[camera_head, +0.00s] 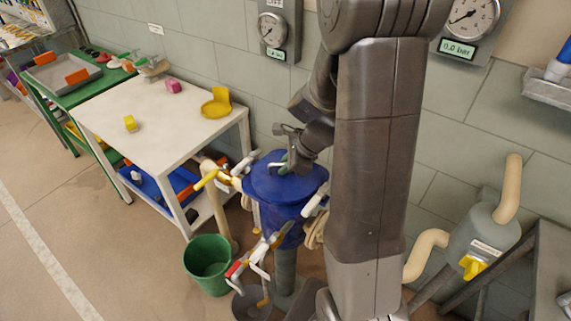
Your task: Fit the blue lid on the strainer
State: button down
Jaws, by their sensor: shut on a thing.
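The blue lid (262,184) is a round disc at the top of the blue strainer (282,214), in the middle of the view. It lies over the strainer's top opening or very close above it; I cannot tell whether it is fully seated. My gripper (287,165) is above the lid and shut on it, at what looks like a small green handle near the middle. Clamps with white and yellow handles stick out around the strainer's rim.
A green bucket (207,264) stands on the floor left of the strainer. A white table (160,113) with yellow and pink items is behind left. Pipes and a grey vessel (482,240) with a yellow handle stand at right. Floor at left is clear.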

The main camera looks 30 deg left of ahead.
dwell(0.3)
jog(key=c, duration=1)
grip_release()
jog(key=shift+o, duration=0.2)
notch_tip(320, 180, up, 7)
jog(key=p, duration=0.6)
jog(key=shift+p, duration=0.4)
jog(key=v, duration=1.4)
jog(key=shift+s+f, duration=0.1)
